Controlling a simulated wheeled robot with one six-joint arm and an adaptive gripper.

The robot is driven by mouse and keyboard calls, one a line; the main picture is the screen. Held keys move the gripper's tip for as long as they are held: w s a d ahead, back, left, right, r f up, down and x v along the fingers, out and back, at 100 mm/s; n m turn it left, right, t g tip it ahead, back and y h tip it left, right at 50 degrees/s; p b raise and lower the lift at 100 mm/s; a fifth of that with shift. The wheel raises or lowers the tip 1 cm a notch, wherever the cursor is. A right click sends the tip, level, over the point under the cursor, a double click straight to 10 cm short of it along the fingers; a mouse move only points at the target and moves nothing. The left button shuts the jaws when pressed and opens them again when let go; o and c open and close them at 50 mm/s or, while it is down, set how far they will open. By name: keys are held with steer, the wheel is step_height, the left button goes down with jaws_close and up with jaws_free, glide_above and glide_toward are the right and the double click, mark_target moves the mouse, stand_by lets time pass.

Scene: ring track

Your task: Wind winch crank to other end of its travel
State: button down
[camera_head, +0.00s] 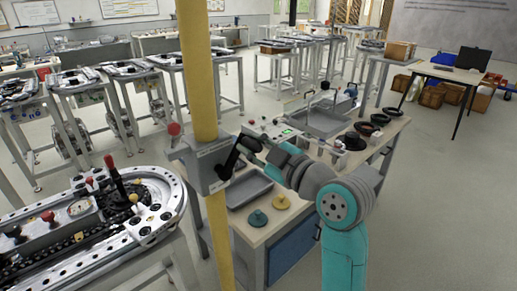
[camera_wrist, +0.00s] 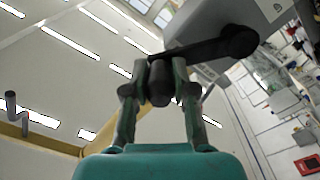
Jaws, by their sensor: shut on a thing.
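The winch is a grey box (camera_head: 198,166) fixed to an upright yellow post (camera_head: 200,75). Its black crank (camera_head: 230,160) slants up and right from the box face. In the wrist view the crank arm (camera_wrist: 212,46) runs from a round hub at the right, by the grey housing (camera_wrist: 237,20), to a dark handle (camera_wrist: 160,84). My gripper (camera_wrist: 160,75) is shut on that crank handle, one finger on each side. In the head view my gripper (camera_head: 247,144) is at the crank's upper end, partly hidden by the dark parts around it.
A bench (camera_head: 240,226) behind the post holds a grey tray (camera_head: 246,190), a yellow disc (camera_head: 280,202) and a green disc (camera_head: 258,218). An oval track table (camera_head: 160,215) stands at the left. A red knob (camera_head: 174,129) is beside the post. Open floor (camera_head: 440,190) lies at the right.

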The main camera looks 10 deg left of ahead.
mark_target(235, 145)
steer(key=s+n, duration=0.1)
steer(key=a+r+n, duration=0.1)
steer(key=n, duration=0.1)
steer(key=shift+s+a+r, duration=0.15)
steer(key=shift+s, duration=0.25)
steer(key=s+n, duration=0.1)
steer(key=s+a+n, duration=0.1)
steer(key=n, duration=0.1)
steer(key=shift+a+r, duration=0.25)
steer(key=shift+s+a+f+n, duration=0.15)
steer(key=shift+s+a+n, duration=0.55)
steer(key=shift+s, duration=0.1)
steer(key=c, duration=0.9)
jaws_free()
steer(key=shift+c, duration=0.2)
